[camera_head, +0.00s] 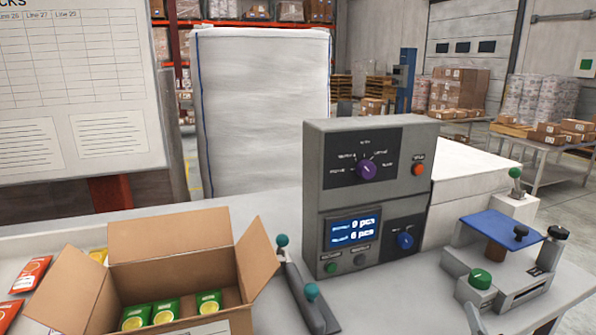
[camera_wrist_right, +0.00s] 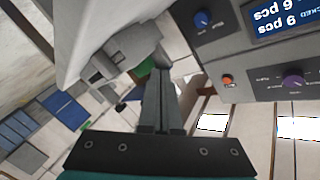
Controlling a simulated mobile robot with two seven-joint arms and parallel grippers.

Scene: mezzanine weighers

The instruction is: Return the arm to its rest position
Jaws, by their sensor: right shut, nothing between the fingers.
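My right gripper (camera_head: 474,318) shows only as a small grey tip at the bottom right edge of the head view. In the right wrist view its two fingers (camera_wrist_right: 160,98) are together with nothing between them. It is in front of the blue-plated device (camera_head: 500,226) and right of the grey control box (camera_head: 313,240), apart from the box. The rest of the right arm is out of the head view. My left gripper is in neither view.
An open carton (camera_head: 180,244) holding green packets stands at the left, beside orange packets (camera_head: 32,272). A lever device with teal knobs (camera_head: 308,300) stands between carton and control box. The box also fills the upper right of the wrist view (camera_wrist_right: 262,60).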

